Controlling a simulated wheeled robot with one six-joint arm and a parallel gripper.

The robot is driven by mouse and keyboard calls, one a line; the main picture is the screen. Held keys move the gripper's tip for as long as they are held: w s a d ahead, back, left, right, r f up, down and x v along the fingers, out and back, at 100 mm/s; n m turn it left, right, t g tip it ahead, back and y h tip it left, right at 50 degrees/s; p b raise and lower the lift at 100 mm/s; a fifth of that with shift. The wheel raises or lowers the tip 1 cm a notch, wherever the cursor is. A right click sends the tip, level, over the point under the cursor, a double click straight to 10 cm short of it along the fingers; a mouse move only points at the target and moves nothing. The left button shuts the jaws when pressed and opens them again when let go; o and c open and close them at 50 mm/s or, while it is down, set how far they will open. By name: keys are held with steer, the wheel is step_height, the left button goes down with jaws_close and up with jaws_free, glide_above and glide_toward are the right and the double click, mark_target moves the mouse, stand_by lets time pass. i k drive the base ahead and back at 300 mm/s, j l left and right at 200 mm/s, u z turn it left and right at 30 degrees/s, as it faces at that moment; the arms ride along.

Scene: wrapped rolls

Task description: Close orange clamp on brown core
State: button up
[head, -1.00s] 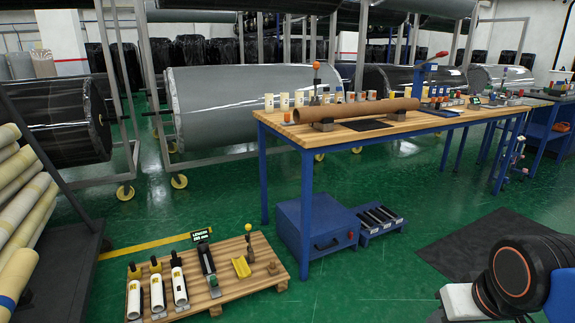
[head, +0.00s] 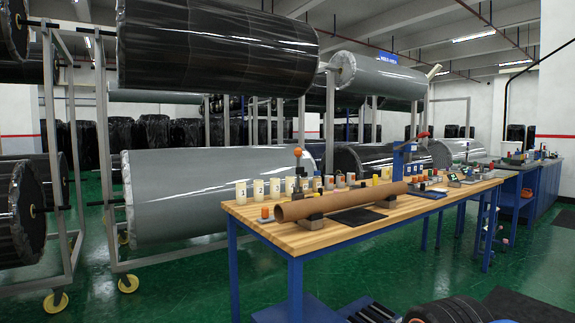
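A brown core (head: 340,200), a long cardboard tube, lies on dark support blocks on the wooden-topped workbench (head: 262,236) in the head view. Its open end faces the left front. A clamp with an orange handle top (head: 298,153) stands upright behind the core's left end. It looks apart from the core, but I cannot tell whether its jaw is open or closed. A small orange-topped piece (head: 265,213) sits beside the core's left end. My gripper does not show in this view.
Several cream cups or cylinders stand in a row behind the core. A dark mat (head: 357,216) lies in front of it. A blue press (head: 400,160) stands farther right. Large wrapped rolls (head: 215,190) hang on racks behind the bench. Green floor is open at the left front.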

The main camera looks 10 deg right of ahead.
mark_target(297, 152)
steer(key=i+l, duration=0.7)
steer(key=l+u, duration=0.15)
steer(key=l, duration=0.15)
